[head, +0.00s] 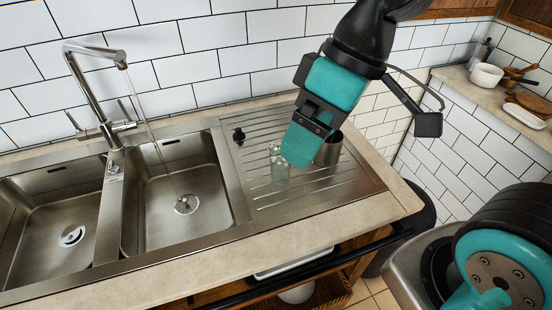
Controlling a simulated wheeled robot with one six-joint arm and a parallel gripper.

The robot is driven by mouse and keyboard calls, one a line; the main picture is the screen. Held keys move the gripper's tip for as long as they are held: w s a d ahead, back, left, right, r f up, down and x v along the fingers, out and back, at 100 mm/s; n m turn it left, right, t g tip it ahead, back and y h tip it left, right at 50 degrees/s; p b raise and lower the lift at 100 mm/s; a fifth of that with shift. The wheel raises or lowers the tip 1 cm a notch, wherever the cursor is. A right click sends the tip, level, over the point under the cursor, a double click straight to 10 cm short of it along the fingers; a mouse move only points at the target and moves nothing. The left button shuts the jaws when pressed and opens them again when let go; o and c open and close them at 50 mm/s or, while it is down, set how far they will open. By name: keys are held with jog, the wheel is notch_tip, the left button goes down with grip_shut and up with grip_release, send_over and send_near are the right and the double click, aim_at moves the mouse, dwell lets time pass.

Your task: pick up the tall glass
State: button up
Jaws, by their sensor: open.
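A tall clear glass (279,168) stands upright on the ribbed metal drainboard (305,195), right of the sinks. My gripper (299,148) reaches down from the upper right, with its teal fingers just right of the glass and overlapping its upper right edge in the picture. The gripper is open, and the glass does not look held. I cannot tell whether a finger touches it. The gap between the fingers is hard to see from this side.
A metal cup (330,152) stands close behind and right of my gripper, partly hidden by it. A small black item (239,136) lies at the drainboard's back left. Water runs from the faucet (92,90) into the right sink (175,195). The drainboard's front right is clear.

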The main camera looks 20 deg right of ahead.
jog(key=w+d+f+n+t+b, duration=0.1)
jog(key=w+d+f+n+b, duration=0.15)
jog(key=w+d+f, duration=0.45)
jog(key=w+d+f+n+t+b, duration=0.1)
jog(key=w+d+f+n+b, duration=0.15)
jog(key=w, duration=0.95)
send_near(271, 168)
jog(key=shift+m, duration=0.3)
jog(key=shift+w+d+p+x, duration=0.15)
jog(key=shift+p+x, duration=0.45)
jog(key=shift+x, duration=0.55)
jog(key=shift+w+d+p+x, duration=0.15)
jog(key=shift+p+x, duration=0.45)
jog(key=shift+x, duration=0.6)
jog(key=c, duration=1.2)
jog(key=shift+c, duration=1)
jog(key=shift+r, duration=0.1)
